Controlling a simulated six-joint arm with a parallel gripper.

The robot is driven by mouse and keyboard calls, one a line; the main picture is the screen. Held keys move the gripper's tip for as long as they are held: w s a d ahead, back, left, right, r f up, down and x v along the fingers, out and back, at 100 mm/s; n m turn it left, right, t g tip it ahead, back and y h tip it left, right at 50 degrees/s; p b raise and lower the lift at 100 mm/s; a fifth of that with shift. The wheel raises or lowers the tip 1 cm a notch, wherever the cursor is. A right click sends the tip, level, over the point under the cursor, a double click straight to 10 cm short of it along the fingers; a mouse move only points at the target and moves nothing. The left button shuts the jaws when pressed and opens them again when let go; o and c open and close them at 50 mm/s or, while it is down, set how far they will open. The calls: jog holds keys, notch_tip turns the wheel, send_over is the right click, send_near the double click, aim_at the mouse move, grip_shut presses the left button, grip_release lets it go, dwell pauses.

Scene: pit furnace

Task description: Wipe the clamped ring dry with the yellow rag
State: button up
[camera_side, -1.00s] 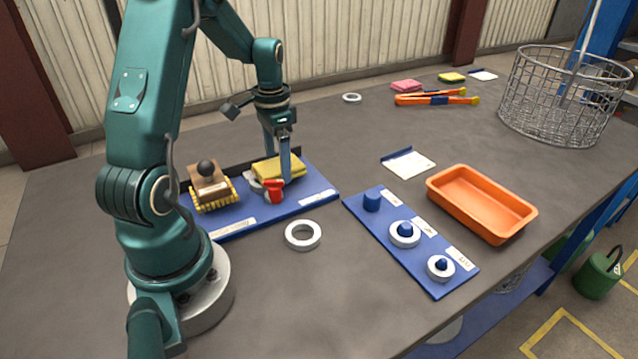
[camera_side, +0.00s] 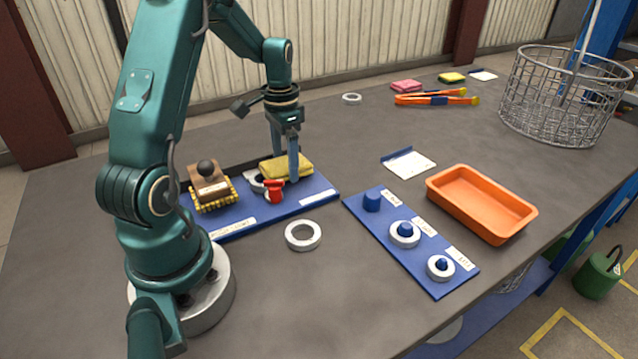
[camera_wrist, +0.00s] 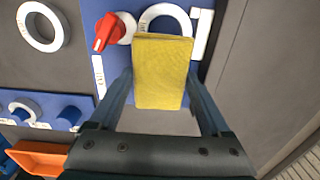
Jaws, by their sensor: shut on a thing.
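The yellow rag (camera_side: 298,163) is between the fingers of my gripper (camera_side: 285,170), which is shut on it. In the wrist view the rag (camera_wrist: 162,85) spans the space between the two fingers (camera_wrist: 160,82). The clamped ring (camera_wrist: 166,14) is pale and lies flat on the blue board, beside the clamp's red handle (camera_wrist: 106,31). The rag's far edge covers the near part of the ring; I cannot tell whether they touch. In the side view the ring (camera_side: 257,182) shows partly behind the red handle (camera_side: 275,190).
A brush (camera_side: 210,183) stands on the blue board (camera_side: 318,190), left of the clamp. A loose ring (camera_side: 303,236) lies in front. A blue peg board (camera_side: 385,225) with rings and an orange tray (camera_side: 480,203) are to the right. A wire basket (camera_side: 560,100) stands farther back.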

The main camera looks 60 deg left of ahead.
dwell(0.3)
jog(key=shift+r, duration=3.55)
jog(key=shift+w, duration=0.1)
jog(key=shift+w+d, duration=0.2)
jog(key=shift+d, duration=0.1)
jog(key=d+r, duration=0.3)
jog(key=d, duration=0.5)
jog(key=d+r, duration=0.4)
jog(key=d, duration=0.4)
jog(key=shift+s+d, duration=0.25)
jog(key=shift+s, duration=0.1)
